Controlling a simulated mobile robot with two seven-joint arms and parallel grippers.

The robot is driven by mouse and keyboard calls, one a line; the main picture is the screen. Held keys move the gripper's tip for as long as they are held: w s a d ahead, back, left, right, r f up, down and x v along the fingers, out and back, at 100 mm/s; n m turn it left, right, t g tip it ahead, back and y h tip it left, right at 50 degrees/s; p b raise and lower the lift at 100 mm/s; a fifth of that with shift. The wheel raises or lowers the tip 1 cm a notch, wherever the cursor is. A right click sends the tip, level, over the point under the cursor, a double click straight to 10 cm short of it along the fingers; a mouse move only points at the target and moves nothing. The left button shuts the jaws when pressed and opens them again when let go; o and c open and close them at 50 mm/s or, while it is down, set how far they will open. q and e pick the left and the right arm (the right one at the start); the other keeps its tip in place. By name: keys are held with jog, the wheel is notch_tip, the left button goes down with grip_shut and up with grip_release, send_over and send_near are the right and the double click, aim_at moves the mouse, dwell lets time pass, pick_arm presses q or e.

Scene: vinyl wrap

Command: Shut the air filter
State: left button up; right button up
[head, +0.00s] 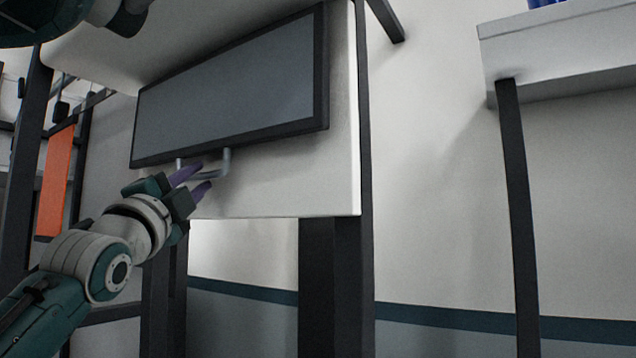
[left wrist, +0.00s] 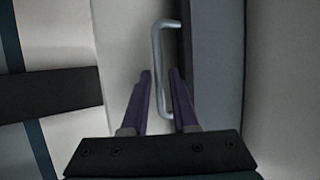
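The air filter (head: 235,85) is a grey rectangular panel with a dark frame on the front of a white housing (head: 345,150). A bent metal handle (head: 226,163) hangs at its lower edge. My left gripper (head: 207,178) is open at the handle, its purple fingers pointing at it. In the left wrist view the handle (left wrist: 157,60) shows between and beyond the two fingers (left wrist: 160,75), beside the filter's dark edge (left wrist: 210,70). I cannot tell whether the fingers touch the handle. My right gripper is not in view.
A dark post (head: 335,280) stands under the housing. A grey-white shelf (head: 560,60) on a dark leg (head: 520,220) is at the right. An orange panel (head: 55,180) is at the far left. The wall area between housing and shelf is clear.

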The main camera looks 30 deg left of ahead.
pick_arm(q)
jog(key=shift+c, duration=0.3)
grip_shut()
dwell(1.0)
